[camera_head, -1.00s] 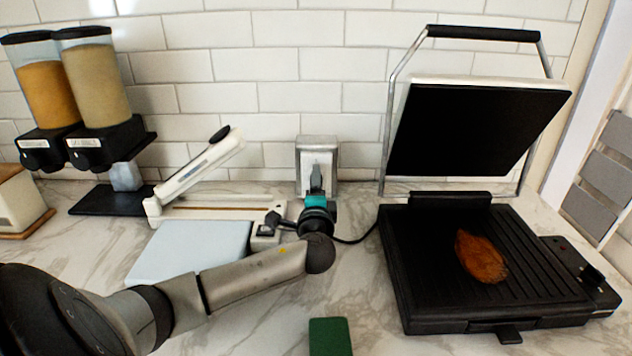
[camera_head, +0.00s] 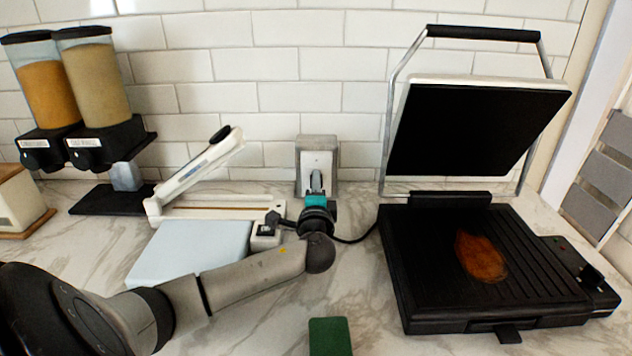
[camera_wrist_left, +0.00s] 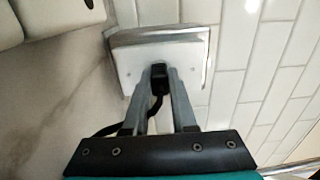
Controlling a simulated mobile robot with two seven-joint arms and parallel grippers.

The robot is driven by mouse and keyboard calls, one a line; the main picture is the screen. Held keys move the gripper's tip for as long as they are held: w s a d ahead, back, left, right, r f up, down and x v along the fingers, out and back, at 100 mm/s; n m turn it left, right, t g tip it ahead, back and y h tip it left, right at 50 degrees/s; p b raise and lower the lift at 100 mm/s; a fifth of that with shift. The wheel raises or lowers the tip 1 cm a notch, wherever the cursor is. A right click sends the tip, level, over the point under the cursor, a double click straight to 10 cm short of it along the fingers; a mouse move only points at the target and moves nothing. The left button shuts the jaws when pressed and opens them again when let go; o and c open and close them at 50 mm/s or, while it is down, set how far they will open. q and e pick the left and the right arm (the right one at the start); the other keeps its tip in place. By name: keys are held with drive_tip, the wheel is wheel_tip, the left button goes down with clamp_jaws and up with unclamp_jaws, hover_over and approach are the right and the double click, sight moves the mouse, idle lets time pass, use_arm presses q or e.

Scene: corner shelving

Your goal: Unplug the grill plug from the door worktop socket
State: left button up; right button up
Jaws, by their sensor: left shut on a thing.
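The socket (camera_head: 318,160) is a white plate in a grey metal box against the tiled wall, at the middle of the head view; it also fills the upper middle of the left wrist view (camera_wrist_left: 137,65). The black grill plug (camera_wrist_left: 158,76) is at the socket plate, between the fingertips of my left gripper (camera_head: 316,181). The fingers are shut on the plug from both sides; I cannot tell whether its pins are still in the socket. The black cord (camera_wrist_left: 157,105) hangs from the plug and runs to the open contact grill (camera_head: 440,300). My right gripper is not in view.
A white slicer-like tool (camera_head: 205,170) and a pale blue board (camera_head: 195,250) lie left of my gripper. Two dispensers (camera_head: 90,90) stand at the far left. A green block (camera_head: 330,337) is at the front. Brown food (camera_head: 481,258) lies on the grill. Marble worktop is free before the socket.

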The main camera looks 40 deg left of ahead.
use_arm(q)
clamp_jaws()
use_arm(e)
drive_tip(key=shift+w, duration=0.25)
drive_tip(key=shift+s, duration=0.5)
use_arm(q)
drive_tip(key=shift+p+v, duration=0.4)
drive_tip(key=shift+v, duration=0.4)
drive_tip(key=shift+p+v, duration=0.35)
drive_tip(key=shift+v, duration=0.45)
drive_tip(key=shift+s+d+p, duration=0.3)
drive_tip(key=shift+s+d, duration=0.15)
drive_tip(key=shift+s, duration=0.05)
drive_tip(key=shift+s+d, duration=0.45)
drive_tip(key=shift+s, duration=0.15)
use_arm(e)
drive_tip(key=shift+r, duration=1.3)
